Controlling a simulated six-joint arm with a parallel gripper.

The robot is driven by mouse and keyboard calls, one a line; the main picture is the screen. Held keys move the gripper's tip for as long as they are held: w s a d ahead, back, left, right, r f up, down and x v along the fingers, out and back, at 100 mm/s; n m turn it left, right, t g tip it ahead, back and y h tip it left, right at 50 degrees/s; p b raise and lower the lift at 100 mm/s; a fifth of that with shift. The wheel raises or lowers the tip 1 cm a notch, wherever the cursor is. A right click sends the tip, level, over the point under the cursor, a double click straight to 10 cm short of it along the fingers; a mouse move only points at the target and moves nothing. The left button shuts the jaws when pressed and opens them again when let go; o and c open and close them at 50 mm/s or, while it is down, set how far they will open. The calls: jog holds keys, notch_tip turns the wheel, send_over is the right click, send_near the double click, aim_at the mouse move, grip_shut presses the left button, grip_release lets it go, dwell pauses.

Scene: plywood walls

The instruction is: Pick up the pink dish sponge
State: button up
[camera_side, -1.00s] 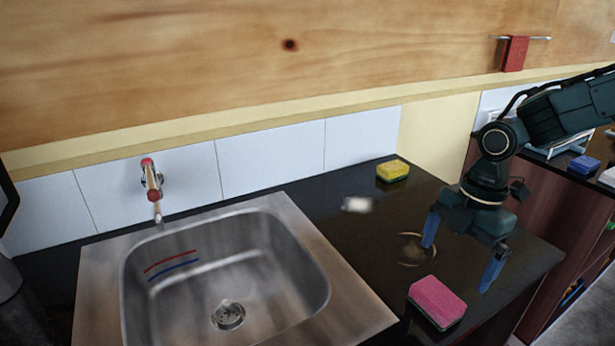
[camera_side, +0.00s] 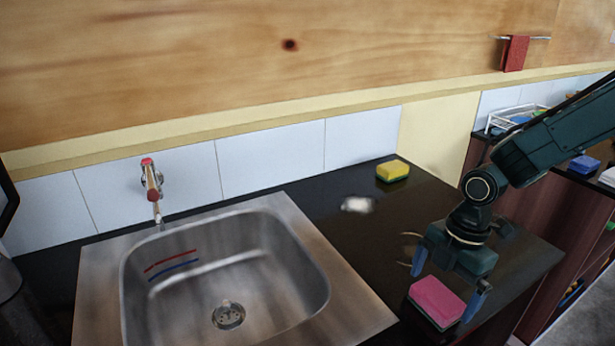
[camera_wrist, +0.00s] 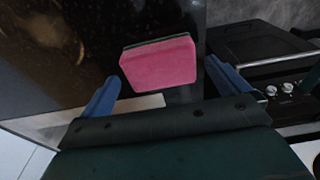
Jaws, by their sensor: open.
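The pink dish sponge (camera_side: 437,300) lies pink side up on the dark counter, to the right of the sink near the front edge. In the wrist view the sponge (camera_wrist: 160,63) shows just ahead of the space between the two blue fingers. My gripper (camera_side: 446,288) is open and empty. In the side view its fingers straddle the sponge, one to its upper left and one to its right. In the wrist view my gripper (camera_wrist: 160,85) has clear gaps on both sides of the sponge. I cannot tell how high the fingertips are above the counter.
A yellow and green sponge (camera_side: 393,171) lies at the back of the counter (camera_side: 365,235). A whitish object (camera_side: 357,204) is nearer the sink (camera_side: 285,265). A faucet (camera_side: 152,185) stands behind the sink. A dark appliance with knobs (camera_wrist: 260,55) is on the right in the wrist view.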

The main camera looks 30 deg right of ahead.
aim_at(439, 294)
jog(key=shift+a+f, duration=0.2)
jog(key=shift+f, duration=1.2)
jog(key=c, duration=1)
jog(key=shift+o, duration=0.2)
jog(key=shift+r, duration=0.2)
notch_tip(439, 294, up, 20)
jog(key=shift+f, duration=0.15)
